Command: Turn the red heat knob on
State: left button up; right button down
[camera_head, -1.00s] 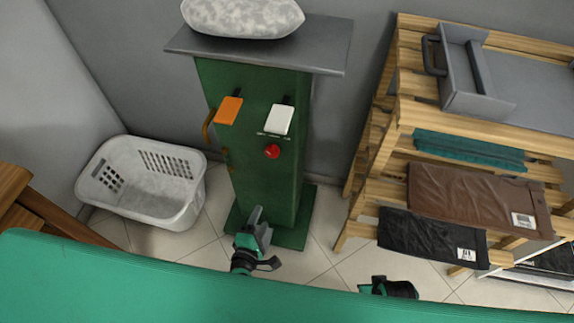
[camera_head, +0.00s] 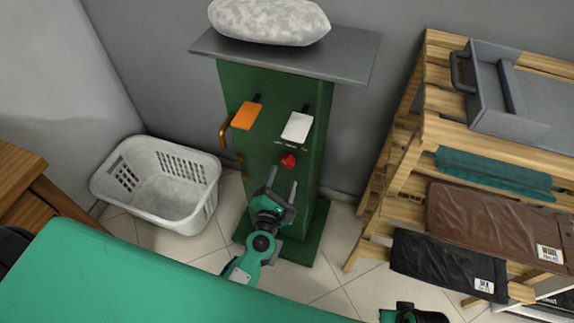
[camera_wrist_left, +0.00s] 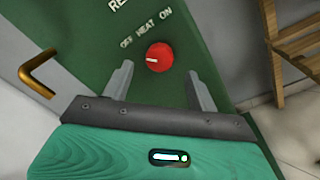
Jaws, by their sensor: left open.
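The red heat knob (camera_head: 288,160) sits on the front of the green press column (camera_head: 255,150), below the white lever. It also shows in the left wrist view (camera_wrist_left: 159,57), under the words OFF, HEAT and ON, with its white mark pointing left, to the OFF side. My left gripper (camera_head: 282,178) is open and empty, just below the knob. In the left wrist view its two fingers (camera_wrist_left: 157,85) stand apart, with the knob beyond and between them. My right gripper (camera_head: 410,314) is only partly in view at the bottom edge; its fingers cannot be made out.
An orange lever (camera_head: 246,115) and a white lever (camera_head: 297,126) sit above the knob. A brass hook (camera_head: 225,130) sticks out at the column's left side and shows in the wrist view. A white basket (camera_head: 165,205) stands left; a wooden rack (camera_head: 385,170) stands right.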

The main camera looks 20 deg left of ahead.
aim_at(288, 164)
pick_arm(q)
jog(key=shift+w+a, duration=0.1)
jog(key=shift+w, duration=2.55)
jog(key=shift+c, duration=0.2)
jog(key=c, duration=0.9)
